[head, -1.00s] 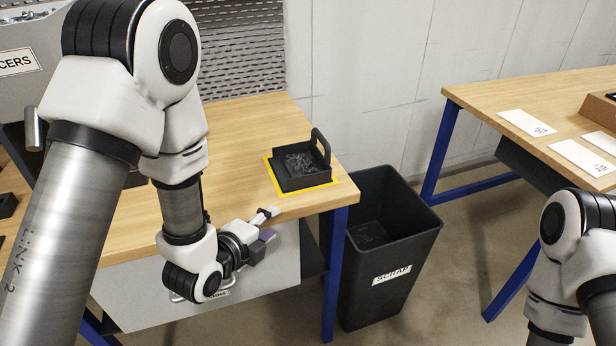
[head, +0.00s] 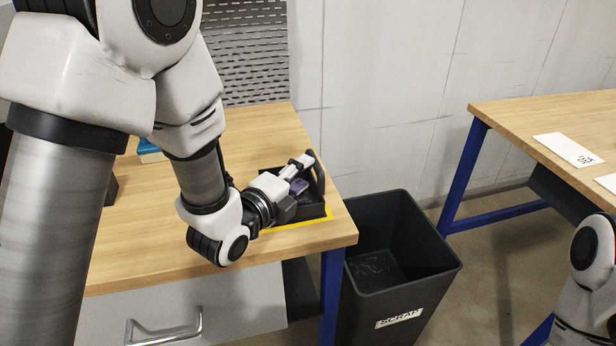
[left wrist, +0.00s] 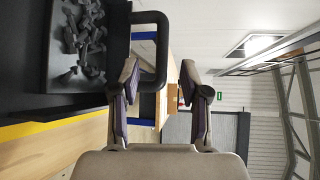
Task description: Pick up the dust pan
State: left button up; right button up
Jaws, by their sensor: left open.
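The dust pan (head: 312,211) is a black open tray with an upright loop handle (head: 319,176). It stands on the yellow-marked corner of the wooden table. In the left wrist view the pan (left wrist: 88,98) is at the left, holding dark scraps. My left gripper (head: 304,165) is open over the pan, at its handle, and hides much of the tray in the head view. In the left wrist view the handle's outer bar (left wrist: 161,55) lies between the two open fingers (left wrist: 160,78). I cannot tell whether a finger touches it. My right gripper is out of view.
A black scrap bin (head: 402,285) stands on the floor against the table's right end. A second table (head: 530,110) with paper labels is at the right. A pegboard (head: 243,50) is behind the table. My right arm shows at the right edge.

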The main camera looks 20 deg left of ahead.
aim_at(315, 164)
pick_arm(q)
jog(key=shift+w+d+r, duration=0.1)
jog(key=shift+w+r, duration=0.05)
jog(key=shift+w, duration=0.15)
jog(key=p+x, duration=0.1)
jog(key=x, duration=0.3)
jog(key=shift+w, duration=0.25)
jog(key=shift+w+d+f, duration=0.1)
jog(key=shift+w+f, duration=0.15)
jog(key=shift+w, duration=0.1)
jog(key=shift+s+r, duration=0.1)
jog(key=shift+s, duration=0.15)
jog(key=c, duration=0.5)
grip_shut()
jog(key=shift+r, duration=0.1)
